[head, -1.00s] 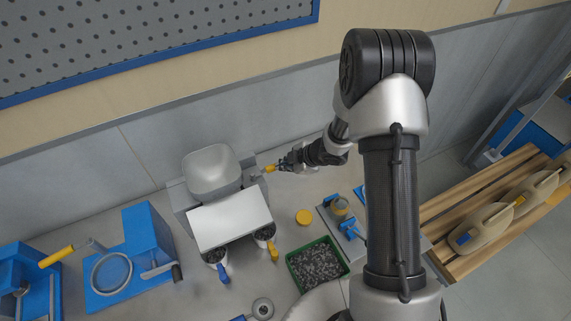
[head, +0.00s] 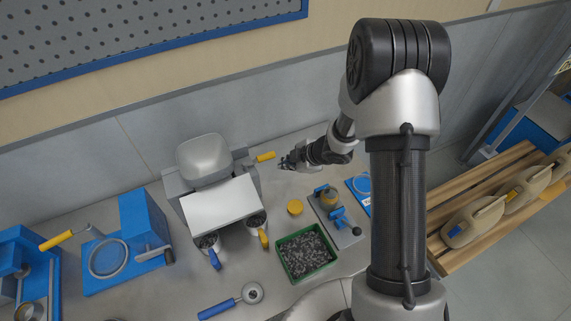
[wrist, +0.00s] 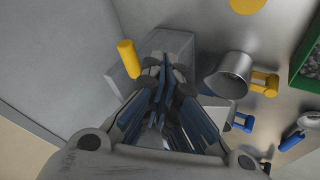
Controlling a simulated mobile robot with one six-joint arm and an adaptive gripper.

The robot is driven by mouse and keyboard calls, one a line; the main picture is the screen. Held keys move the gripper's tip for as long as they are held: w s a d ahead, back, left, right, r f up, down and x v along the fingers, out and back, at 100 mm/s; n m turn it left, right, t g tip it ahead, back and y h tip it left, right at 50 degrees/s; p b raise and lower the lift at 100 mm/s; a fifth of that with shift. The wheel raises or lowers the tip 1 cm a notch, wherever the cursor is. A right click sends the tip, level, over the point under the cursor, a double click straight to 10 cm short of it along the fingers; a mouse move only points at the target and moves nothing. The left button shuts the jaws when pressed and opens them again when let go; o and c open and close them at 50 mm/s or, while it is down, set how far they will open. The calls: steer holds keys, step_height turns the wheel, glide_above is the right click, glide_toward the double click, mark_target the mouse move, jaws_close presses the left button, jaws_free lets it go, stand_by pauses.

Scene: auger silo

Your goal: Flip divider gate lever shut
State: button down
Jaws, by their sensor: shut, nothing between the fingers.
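The divider gate lever has a yellow grip (head: 265,157) and sticks out from the right side of the grey silo machine (head: 225,205). The yellow grip also shows in the wrist view (wrist: 128,58), just left of my fingertips. My gripper (head: 281,164) is shut and empty, a little to the right of the grip in the head view, with a small gap between them. In the wrist view my shut fingers (wrist: 160,65) overlap the grey machine body (wrist: 172,45). The lever's pivot is hard to make out.
Two cups with a blue handle (head: 215,260) and a yellow handle (head: 263,238) stand under the machine. A green tray of dark pellets (head: 335,262), a yellow disc (head: 295,207) and a blue clamp fixture (head: 338,212) are nearby. The grey wall (head: 240,105) lies behind.

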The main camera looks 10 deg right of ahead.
steer(key=s+d+r+m+t+h+b, duration=0.25)
steer(key=d+r+m+h+b, duration=0.4)
steer(key=d+r, duration=0.6)
steer(key=s+r+m+h+b, duration=0.1)
steer(key=s+r+m+b, duration=0.2)
steer(key=s+r+m, duration=0.1)
steer(key=s+a+f+m+g+b, duration=0.1)
steer(key=s+a+f+m+b, duration=0.1)
steer(key=s, duration=0.5)
steer(key=s+a+f+m+g+y+b, duration=0.1)
steer(key=s+a+b, duration=0.3)
steer(key=s, duration=0.4)
steer(key=s+a+f+m+g+y+b, duration=0.1)
steer(key=s+a+f+m+b, duration=0.1)
steer(key=s, duration=0.6)
steer(key=shift+a+f+m+b, duration=0.3)
steer(key=shift+a+m+b, duration=0.3)
steer(key=shift+m+b, duration=0.3)
steer(key=shift+y, duration=0.25)
